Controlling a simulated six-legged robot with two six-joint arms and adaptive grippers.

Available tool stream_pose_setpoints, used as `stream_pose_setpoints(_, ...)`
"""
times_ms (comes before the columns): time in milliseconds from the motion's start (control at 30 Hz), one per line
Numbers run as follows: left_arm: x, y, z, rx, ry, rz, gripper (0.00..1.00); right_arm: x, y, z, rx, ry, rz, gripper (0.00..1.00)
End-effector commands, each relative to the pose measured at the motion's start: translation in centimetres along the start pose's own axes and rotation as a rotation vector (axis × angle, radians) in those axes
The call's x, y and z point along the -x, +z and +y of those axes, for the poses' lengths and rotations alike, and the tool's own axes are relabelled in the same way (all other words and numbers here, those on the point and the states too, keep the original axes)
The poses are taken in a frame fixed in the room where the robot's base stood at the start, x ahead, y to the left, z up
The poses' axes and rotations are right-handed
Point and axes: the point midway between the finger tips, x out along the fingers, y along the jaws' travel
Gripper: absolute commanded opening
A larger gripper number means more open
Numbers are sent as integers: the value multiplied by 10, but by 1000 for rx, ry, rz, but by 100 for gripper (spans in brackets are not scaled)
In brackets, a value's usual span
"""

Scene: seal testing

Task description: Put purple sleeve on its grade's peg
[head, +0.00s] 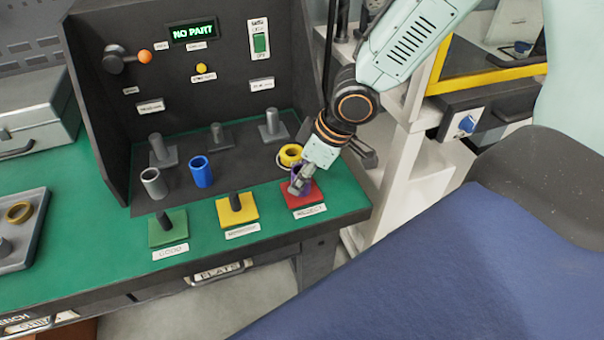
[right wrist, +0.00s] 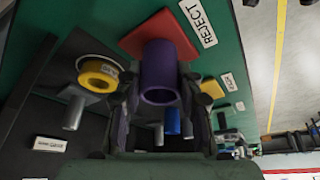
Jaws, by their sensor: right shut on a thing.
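My right gripper (head: 298,186) is shut on the purple sleeve (right wrist: 165,72), at the red plate (head: 314,195) labelled REJECT. In the head view the fingers hide most of the sleeve. The right wrist view shows the sleeve's open end between the fingers, with the red plate (right wrist: 150,34) beyond it. The red plate's peg is hidden; I cannot tell whether the sleeve is around it or above it. A green plate (head: 160,236) labelled GOOD and a yellow plate (head: 246,218) each carry a bare dark peg. My left gripper is not in view.
A blue sleeve (head: 201,174) and a grey sleeve (head: 151,186) stand behind the plates. A yellow ring (head: 290,154) is close behind my right gripper. Several grey posts stand before the dark panel (head: 225,95), whose display reads NO PART. A grey tray (head: 39,222) lies at left.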

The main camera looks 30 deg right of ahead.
Motion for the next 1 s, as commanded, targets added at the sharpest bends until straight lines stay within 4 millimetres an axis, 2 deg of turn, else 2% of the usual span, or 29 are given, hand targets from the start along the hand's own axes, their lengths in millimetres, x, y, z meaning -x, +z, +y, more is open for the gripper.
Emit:
stream_pose_setpoints(67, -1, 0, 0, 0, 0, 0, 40, 0, 0, 0, 0, 1, 1, 0)
stream_pose_setpoints(100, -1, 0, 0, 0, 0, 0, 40, 0, 0, 0, 0, 1, 1, 36)
stream_pose_setpoints(400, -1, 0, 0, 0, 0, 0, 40, 0, 0, 0, 0, 0, 1, 62)
stream_pose_setpoints(767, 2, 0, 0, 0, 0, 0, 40, 2, -1, 0, 0, -1, -1, 62)
stream_pose_setpoints(1000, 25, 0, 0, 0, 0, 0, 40, 25, -10, 0, 0, 0, 0, 62)
